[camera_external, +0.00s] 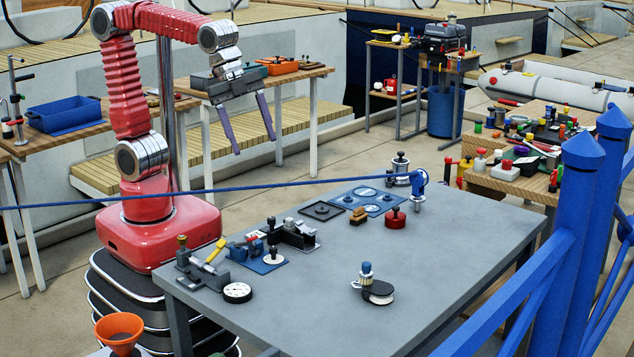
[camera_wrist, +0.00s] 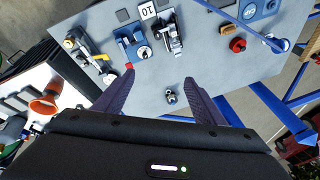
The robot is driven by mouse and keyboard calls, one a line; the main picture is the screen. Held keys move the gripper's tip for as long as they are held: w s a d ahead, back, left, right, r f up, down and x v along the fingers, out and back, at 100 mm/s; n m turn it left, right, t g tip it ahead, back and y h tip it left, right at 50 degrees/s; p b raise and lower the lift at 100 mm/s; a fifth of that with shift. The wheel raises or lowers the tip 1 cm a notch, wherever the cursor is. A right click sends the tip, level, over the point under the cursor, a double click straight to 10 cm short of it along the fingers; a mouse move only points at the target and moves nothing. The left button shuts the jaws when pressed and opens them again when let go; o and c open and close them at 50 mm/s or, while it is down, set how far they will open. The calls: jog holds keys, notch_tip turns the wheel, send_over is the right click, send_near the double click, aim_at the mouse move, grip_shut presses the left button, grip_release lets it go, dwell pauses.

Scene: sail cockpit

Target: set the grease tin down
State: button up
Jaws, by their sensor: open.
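A small round red tin with a black knob (camera_external: 395,219) stands upright on the grey table (camera_external: 300,320), toward its far side. I take it to be the grease tin, though no label is readable. It also shows at the upper right in the wrist view (camera_wrist: 237,45). My gripper (camera_external: 254,144) is open and empty, raised high above the table's far left, with its two purple fingers spread wide apart. In the wrist view the fingers (camera_wrist: 160,78) point over the table, and the tin is well to their right, apart from them.
A black and white block with a blue-topped knob (camera_external: 375,290) stands near the front. A dial gauge (camera_external: 237,292), clamps and a blue plate crowd the left. A blue panel (camera_external: 366,200) and silver pot (camera_external: 400,167) are behind. A blue rope (camera_external: 290,184) crosses above. The table's middle is clear.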

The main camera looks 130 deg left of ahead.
jog(key=s+d+f+n, duration=0.2)
jog(key=s+d+f, duration=0.1)
jog(key=s, duration=0.3)
jog(key=s+d+f+n+t+h, duration=0.1)
jog(key=s+d+f+n, duration=0.2)
jog(key=s, duration=0.3)
jog(key=shift+s+d+t, duration=0.2)
jog(key=shift+d+t, duration=0.1)
jog(key=shift+d, duration=0.25)
dwell(0.4)
